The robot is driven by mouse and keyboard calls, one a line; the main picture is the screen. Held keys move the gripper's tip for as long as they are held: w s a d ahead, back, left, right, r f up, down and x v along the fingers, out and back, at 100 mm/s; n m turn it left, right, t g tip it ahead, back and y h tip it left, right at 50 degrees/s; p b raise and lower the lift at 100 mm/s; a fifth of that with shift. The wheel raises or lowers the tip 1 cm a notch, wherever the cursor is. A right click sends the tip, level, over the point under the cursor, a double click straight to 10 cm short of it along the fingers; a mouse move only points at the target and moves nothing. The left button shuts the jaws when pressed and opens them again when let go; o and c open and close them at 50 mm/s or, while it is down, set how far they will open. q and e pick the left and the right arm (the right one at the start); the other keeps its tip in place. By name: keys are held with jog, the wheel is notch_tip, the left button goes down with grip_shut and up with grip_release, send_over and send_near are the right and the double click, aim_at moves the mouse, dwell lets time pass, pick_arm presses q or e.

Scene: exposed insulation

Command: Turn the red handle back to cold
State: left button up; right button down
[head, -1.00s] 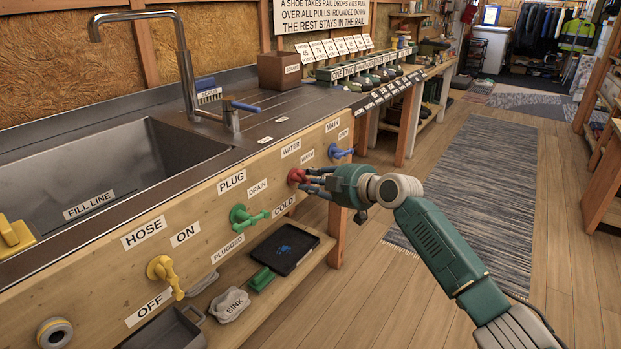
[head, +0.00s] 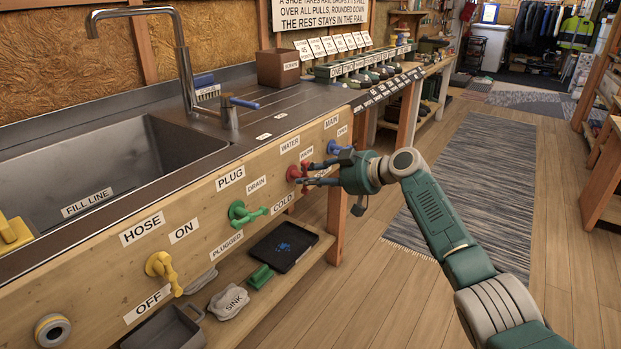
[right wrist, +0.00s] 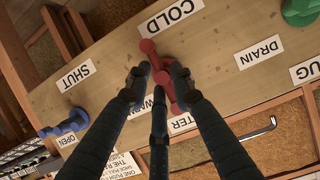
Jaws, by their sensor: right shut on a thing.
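The red handle (head: 293,174) is on the wooden front panel of the sink bench, below the WATER label (head: 290,144). In the head view my right gripper (head: 308,174) is at it, with dark fingers around it. In the right wrist view the red handle (right wrist: 163,78) lies between the fingertips of my right gripper (right wrist: 152,82), which is shut on it. One red knob end sticks out past the fingers toward the COLD label (right wrist: 170,16). The WARM label (right wrist: 154,101) is partly hidden by a finger. My left gripper is not in view.
A blue handle (head: 338,147) is close to the right of the red one. A green handle (head: 243,213) and a yellow handle (head: 163,268) are to the left. A low shelf with a black tray (head: 284,247) is below. The floor to the right is clear.

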jog(key=shift+w+d+r, duration=0.1)
jog(key=c, duration=1.5)
grip_release()
jog(key=shift+c, duration=0.2)
jog(key=shift+d, duration=0.1)
jog(key=v, duration=1.1)
jog(key=shift+s+d, duration=0.3)
jog(key=shift+s, duration=0.05)
